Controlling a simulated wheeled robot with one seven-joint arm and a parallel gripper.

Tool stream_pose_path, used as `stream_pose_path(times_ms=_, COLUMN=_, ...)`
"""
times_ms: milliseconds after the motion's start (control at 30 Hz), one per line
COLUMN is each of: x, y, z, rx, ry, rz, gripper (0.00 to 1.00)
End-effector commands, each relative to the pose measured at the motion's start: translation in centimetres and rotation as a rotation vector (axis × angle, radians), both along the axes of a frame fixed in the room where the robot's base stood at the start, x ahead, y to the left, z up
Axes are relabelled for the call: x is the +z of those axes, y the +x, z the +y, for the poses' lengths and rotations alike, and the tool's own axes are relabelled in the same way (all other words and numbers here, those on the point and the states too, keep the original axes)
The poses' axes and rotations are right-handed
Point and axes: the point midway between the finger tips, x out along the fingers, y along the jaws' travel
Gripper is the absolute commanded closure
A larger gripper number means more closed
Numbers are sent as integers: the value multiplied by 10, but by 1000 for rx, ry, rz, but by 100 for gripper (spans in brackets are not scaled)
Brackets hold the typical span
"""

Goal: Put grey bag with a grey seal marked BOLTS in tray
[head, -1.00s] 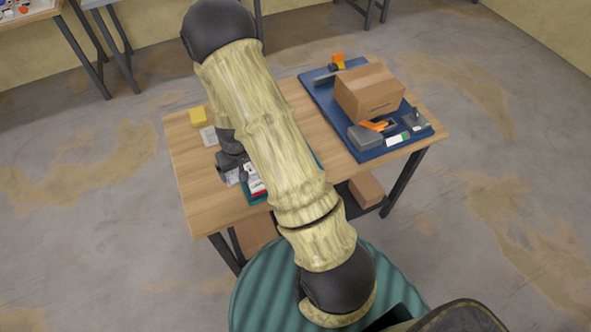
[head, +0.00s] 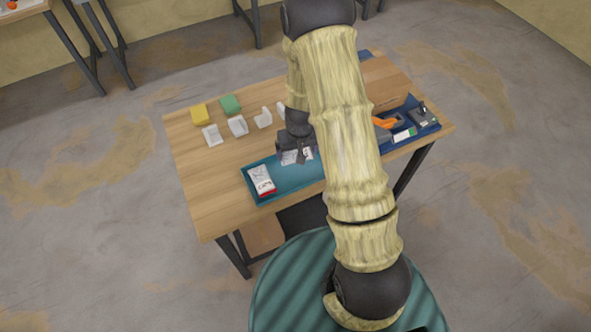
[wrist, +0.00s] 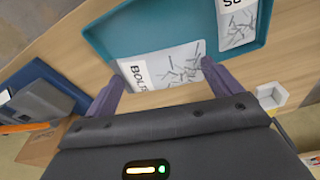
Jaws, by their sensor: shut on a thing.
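My gripper (head: 296,150) is shut on a pale bag of bolts (wrist: 168,66), with one finger at each side of it. The bag also shows below the gripper in the head view (head: 290,158). The teal tray (head: 300,180) lies on the table's near side, and the bag overlaps its far part in the picture. I cannot tell whether the bag touches it. Another bag with a red end (head: 262,180) lies in the tray's left part.
White open holders (head: 238,126), a yellow block (head: 199,114) and a green block (head: 230,104) stand behind the tray. The tray's middle is bare.

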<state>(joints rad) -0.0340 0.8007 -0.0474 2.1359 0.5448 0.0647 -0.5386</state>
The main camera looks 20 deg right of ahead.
Motion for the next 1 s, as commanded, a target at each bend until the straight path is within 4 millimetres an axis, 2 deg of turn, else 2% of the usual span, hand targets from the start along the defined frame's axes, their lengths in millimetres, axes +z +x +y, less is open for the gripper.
stream_pose_path(times_ms=567, x=1, y=4, z=1, rx=28, ry=10, rz=-8, gripper=35)
stream_pose_path(times_ms=1000, x=32, y=4, z=-4, rx=192, ry=2, rz=-3, gripper=35)
